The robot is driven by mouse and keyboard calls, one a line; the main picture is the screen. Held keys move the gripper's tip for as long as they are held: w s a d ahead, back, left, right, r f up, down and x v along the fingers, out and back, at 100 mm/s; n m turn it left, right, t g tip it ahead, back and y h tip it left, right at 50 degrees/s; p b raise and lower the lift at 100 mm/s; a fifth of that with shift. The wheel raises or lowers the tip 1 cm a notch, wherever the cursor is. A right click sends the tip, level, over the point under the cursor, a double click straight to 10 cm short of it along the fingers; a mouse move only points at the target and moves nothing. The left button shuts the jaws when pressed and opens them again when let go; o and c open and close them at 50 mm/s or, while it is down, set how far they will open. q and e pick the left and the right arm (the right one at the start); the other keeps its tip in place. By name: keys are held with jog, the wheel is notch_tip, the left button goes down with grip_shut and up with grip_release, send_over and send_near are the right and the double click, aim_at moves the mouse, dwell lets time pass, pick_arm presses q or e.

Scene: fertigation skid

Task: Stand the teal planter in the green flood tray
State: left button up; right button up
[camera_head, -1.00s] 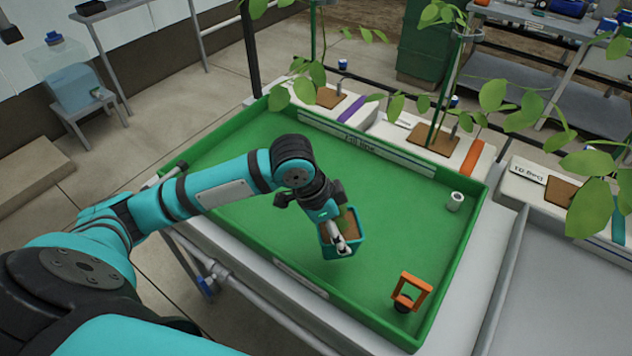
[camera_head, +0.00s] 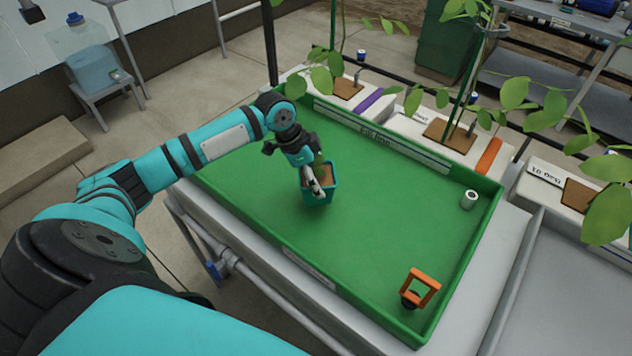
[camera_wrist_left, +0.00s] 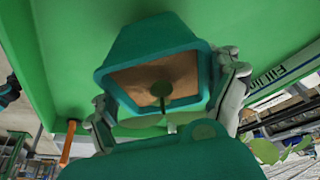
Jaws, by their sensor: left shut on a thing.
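The teal planter (camera_head: 329,196) holds brown soil and a small green seedling. It is over the left-middle part of the green flood tray (camera_head: 400,325), inside its walls. My left gripper (camera_head: 316,186) is shut on the planter, with one finger on each side of it in the left wrist view (camera_wrist_left: 155,42). The planter looks roughly upright and close to the tray floor, but I cannot tell whether its base touches. My right gripper is not in view.
An orange-handled object (camera_head: 421,288) sits in the tray's near right corner, and a small pale cylinder (camera_head: 469,199) stands near its right wall. White planting channels with leafy plants (camera_head: 448,132) line the far side. The tray's middle is clear.

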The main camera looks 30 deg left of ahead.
pick_arm(q)
jog(key=shift+w+a, duration=0.1)
jog(key=shift+f+p, duration=0.4)
jog(key=shift+f, duration=1.3)
jog(key=shift+f, duration=0.1)
jog(key=o, duration=1.1)
jog(key=shift+o, duration=0.2)
jog(key=b+v, duration=0.1)
jog(key=v, duration=1.1)
